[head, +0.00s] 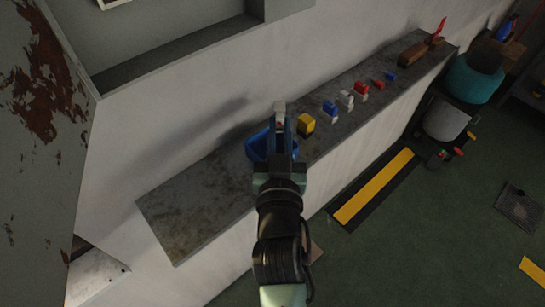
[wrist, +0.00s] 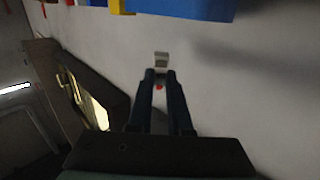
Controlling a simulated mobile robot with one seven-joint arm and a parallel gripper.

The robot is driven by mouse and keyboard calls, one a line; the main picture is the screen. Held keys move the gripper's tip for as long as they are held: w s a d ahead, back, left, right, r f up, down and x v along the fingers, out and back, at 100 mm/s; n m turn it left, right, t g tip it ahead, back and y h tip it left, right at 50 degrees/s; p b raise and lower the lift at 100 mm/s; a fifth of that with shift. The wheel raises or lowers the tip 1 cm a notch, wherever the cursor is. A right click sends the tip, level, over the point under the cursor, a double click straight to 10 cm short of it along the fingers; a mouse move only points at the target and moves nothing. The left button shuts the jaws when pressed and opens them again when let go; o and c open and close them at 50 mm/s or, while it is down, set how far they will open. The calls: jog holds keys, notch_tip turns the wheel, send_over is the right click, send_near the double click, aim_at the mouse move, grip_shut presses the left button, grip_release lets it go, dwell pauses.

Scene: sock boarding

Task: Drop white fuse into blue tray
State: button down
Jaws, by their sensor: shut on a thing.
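A small pale block, which looks like the white fuse (head: 279,106), is held at the tips of my gripper (head: 280,122). The white fuse also shows in the wrist view (wrist: 161,58), sticking out past the closed fingers (wrist: 160,76). A small red spot shows between the fingers there. The blue tray (head: 257,147) sits on the grey ledge. In the head view my gripper overlaps the tray's right side and hides part of it; the height gap between fuse and tray is hard to tell. The blue shape at the top of the wrist view (wrist: 190,8) looks like the tray.
The grey ledge (head: 190,215) runs along the wall, bare at its left end. Right of the tray stand a yellow block (head: 306,124), a blue-and-white piece (head: 330,108), a white piece (head: 346,99) and several red and blue ones. A brown block (head: 413,52) lies farther right.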

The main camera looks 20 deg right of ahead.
jog(key=shift+f, duration=0.5)
jog(key=c, duration=0.8)
grip_release()
jog(key=shift+r, duration=0.1)
jog(key=shift+o, duration=0.2)
jog(key=shift+s, duration=0.1)
jog(key=shift+s+a+b, duration=0.15)
jog(key=shift+s+b, duration=0.15)
jog(key=shift+b, duration=0.05)
jog(key=b+v, duration=0.4)
jog(key=v, duration=0.8)
